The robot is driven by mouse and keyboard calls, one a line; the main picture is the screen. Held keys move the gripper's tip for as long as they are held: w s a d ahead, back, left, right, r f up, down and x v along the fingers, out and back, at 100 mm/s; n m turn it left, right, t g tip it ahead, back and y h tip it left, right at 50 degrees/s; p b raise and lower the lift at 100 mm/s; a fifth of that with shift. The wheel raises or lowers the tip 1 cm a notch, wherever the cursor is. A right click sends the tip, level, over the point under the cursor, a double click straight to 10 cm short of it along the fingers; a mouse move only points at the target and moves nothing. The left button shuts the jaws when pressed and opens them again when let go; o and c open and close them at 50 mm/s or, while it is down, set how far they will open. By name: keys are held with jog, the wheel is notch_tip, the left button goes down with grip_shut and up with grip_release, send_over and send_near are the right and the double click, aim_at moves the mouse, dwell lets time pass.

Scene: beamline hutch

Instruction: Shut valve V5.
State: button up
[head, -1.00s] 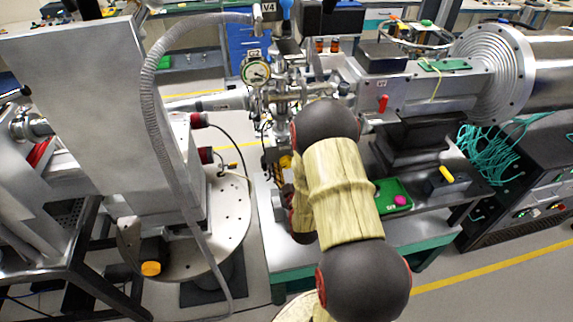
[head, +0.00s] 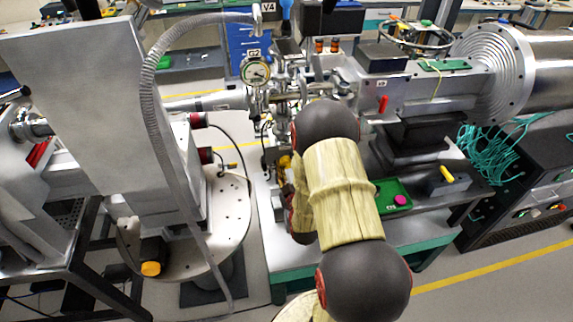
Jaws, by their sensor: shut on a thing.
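No tag reading V5 can be made out, so I cannot tell which fitting is valve V5. A tag marked V4 (head: 267,17) stands at the top, beside a blue handle (head: 286,5). A round gauge tagged G2 (head: 256,71) sits on the steel pipework (head: 280,97) left of my arm. A small yellow part (head: 284,163) shows at the left edge of my arm, partly covered. My gripper is hidden behind my own arm, so its jaws and anything in them do not show.
A ribbed hose (head: 150,110) arches down at the left, near a large grey panel (head: 75,90). A green tray (head: 388,192) with a pink object (head: 400,199) lies right of my arm. A red lever (head: 383,104) and a steel flange (head: 493,72) are further right.

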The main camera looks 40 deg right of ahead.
jog(key=shift+m, duration=0.3)
jog(key=m+b, duration=0.4)
jog(key=m, duration=0.1)
jog(key=shift+d+m, duration=0.1)
jog(key=shift+m, duration=0.2)
jog(key=m+b, duration=0.3)
jog(key=m, duration=0.2)
jog(key=shift+d, duration=0.1)
jog(key=m+b, duration=0.4)
jog(key=m, duration=0.2)
jog(key=shift+s+f+m, duration=0.1)
jog(key=shift+m, duration=0.3)
jog(key=m+b, duration=0.2)
jog(key=m, duration=0.3)
jog(key=shift+d+m+b, duration=0.1)
jog(key=shift+m+b, duration=0.2)
jog(key=shift+m, duration=0.1)
jog(key=o, duration=1.2)
jog(key=shift+c, duration=0.2)
